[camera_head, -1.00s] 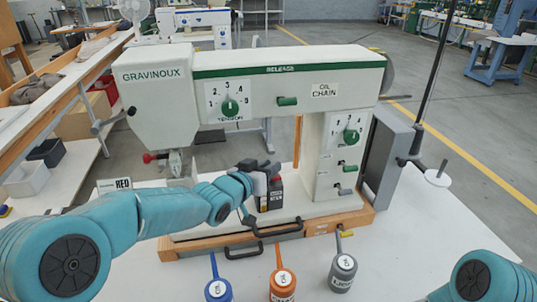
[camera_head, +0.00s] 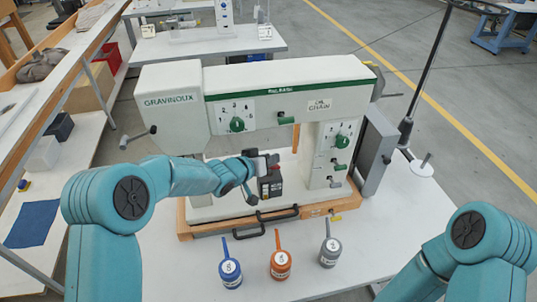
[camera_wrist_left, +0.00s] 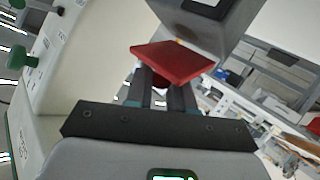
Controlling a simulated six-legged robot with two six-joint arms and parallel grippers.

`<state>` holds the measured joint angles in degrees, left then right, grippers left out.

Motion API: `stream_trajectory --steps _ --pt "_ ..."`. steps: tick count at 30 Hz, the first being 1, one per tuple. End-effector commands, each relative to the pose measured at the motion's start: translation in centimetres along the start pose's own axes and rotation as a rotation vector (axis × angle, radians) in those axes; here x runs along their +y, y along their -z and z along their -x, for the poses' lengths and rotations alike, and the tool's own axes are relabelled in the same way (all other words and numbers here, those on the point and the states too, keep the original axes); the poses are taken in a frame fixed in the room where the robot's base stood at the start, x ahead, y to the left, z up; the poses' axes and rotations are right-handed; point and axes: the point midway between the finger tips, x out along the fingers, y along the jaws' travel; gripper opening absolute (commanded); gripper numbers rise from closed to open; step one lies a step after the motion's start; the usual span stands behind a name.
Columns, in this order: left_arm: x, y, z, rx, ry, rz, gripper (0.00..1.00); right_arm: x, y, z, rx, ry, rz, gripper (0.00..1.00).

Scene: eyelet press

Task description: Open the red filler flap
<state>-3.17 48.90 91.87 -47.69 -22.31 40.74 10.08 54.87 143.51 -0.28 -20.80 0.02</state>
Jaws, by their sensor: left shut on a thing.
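The red filler flap (camera_wrist_left: 175,62) is a flat red plate in the left wrist view, beside a pale grey machine part (camera_wrist_left: 205,28). My left gripper (camera_wrist_left: 163,82) is shut at the flap, with a bit of red showing between its fingertips under the plate. How far the flap is tilted open I cannot tell. In the head view my left gripper (camera_head: 263,163) is in front of the white sewing machine (camera_head: 290,92), under its arm, by a dark block with a label (camera_head: 270,187). The flap is hard to make out there. My right gripper is out of view.
Blue (camera_head: 230,271), orange (camera_head: 280,263) and grey (camera_head: 330,251) oil cans stand in front of the machine. A black handle (camera_head: 265,220) is at the wooden base's front edge. A thread stand (camera_head: 408,130) rises at right. White tabletop beside the cans is free.

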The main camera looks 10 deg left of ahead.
Motion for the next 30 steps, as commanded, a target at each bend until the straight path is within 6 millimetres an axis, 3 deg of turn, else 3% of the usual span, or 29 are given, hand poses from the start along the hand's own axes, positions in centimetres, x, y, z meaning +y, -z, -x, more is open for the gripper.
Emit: stream_trajectory --steps 9,10,12,23,26,30 --pt "0.0 -0.3 -0.1 -0.006 0.001 0.001 0.0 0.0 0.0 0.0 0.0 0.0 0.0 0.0" --pt "0.0 -0.3 -0.1 -0.006 0.001 0.001 0.26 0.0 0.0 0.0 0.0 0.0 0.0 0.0" --pt "0.0 -0.3 -0.1 -0.005 0.0 0.001 0.42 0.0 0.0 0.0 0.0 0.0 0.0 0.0" --pt "-0.1 -0.1 0.6 -0.001 0.001 0.0 0.42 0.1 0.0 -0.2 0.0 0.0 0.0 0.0" --pt "-0.1 -0.1 2.0 0.0 0.001 0.001 0.42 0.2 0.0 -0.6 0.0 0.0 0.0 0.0" --pt "-0.1 -0.1 5.5 0.001 0.001 0.0 0.42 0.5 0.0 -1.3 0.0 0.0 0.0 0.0"
